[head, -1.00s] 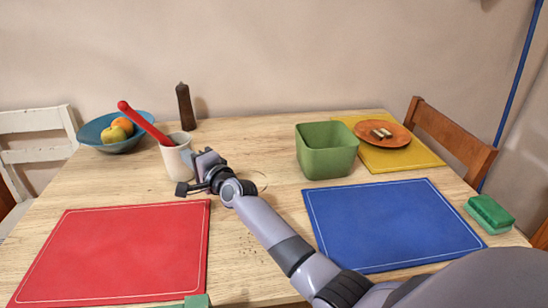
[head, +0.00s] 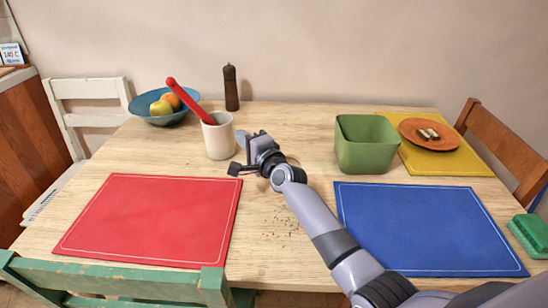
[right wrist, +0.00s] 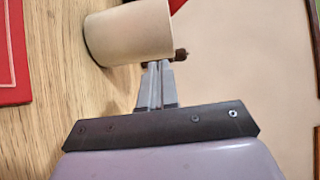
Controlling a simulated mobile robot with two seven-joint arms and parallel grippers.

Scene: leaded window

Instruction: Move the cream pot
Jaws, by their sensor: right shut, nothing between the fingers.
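The cream pot (head: 219,142) stands upright on the wooden table, left of centre, with a red-handled utensil (head: 188,99) leaning out of it. My right gripper (head: 250,142) is just right of the pot, with a small gap between them in the head view. In the right wrist view my right gripper's fingers (right wrist: 158,68) are together and empty, and the pot (right wrist: 128,36) shows sideways just beyond the tips. That view does not settle whether they touch. My left gripper is not in view.
A blue bowl of fruit (head: 151,117) and a dark pepper mill (head: 231,88) stand behind the pot. A red mat (head: 150,220) lies in front of it. A green bin (head: 365,145), blue mat (head: 425,230) and plate (head: 415,141) are at right. Crumbs (head: 285,225) lie between the mats.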

